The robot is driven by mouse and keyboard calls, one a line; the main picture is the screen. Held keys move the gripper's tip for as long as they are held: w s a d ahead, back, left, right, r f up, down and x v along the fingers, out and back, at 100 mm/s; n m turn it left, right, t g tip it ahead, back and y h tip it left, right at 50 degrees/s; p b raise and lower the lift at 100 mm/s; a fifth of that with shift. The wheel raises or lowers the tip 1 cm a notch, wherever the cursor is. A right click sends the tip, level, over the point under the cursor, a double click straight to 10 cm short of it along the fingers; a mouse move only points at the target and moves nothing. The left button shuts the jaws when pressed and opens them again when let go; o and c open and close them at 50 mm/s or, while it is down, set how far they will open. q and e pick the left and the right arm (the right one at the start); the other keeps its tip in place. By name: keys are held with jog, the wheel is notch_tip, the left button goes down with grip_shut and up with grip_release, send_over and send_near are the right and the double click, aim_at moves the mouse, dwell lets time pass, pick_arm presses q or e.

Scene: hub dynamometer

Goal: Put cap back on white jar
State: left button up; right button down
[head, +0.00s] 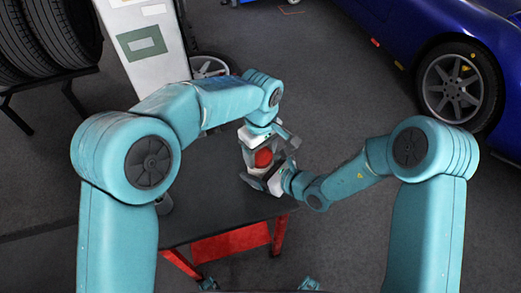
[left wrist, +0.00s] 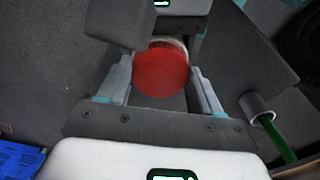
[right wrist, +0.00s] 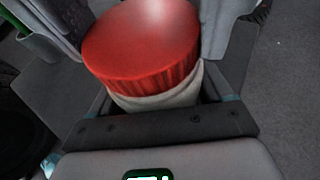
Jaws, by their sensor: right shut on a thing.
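The white jar (right wrist: 160,98) with its red cap (right wrist: 145,45) fills the middle of the right wrist view. The cap covers the jar's top; how firmly it sits, I cannot tell. My right gripper (head: 266,172) is shut on the jar, with a finger on each side. The red cap also shows in the head view (head: 263,158) and in the left wrist view (left wrist: 160,72), with a pale rim behind it. My left gripper (head: 265,142) is open at the cap, its fingers on either side with narrow gaps. Most of the jar is hidden by the grippers.
A dark table (head: 215,210) with a red frame (head: 230,243) stands below. A grey tube (left wrist: 258,105) with a green rod (left wrist: 280,140) is near my left gripper. A tyre rack (head: 45,80), a white cabinet (head: 145,45) and a blue car (head: 440,25) stand beyond.

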pick_arm(q)
jog(key=m, duration=0.6)
jog(key=shift+m, duration=0.3)
jog(key=o, duration=1.2)
jog(key=shift+r, duration=0.1)
jog(key=shift+r, duration=2.2)
jog(key=shift+c, duration=0.5)
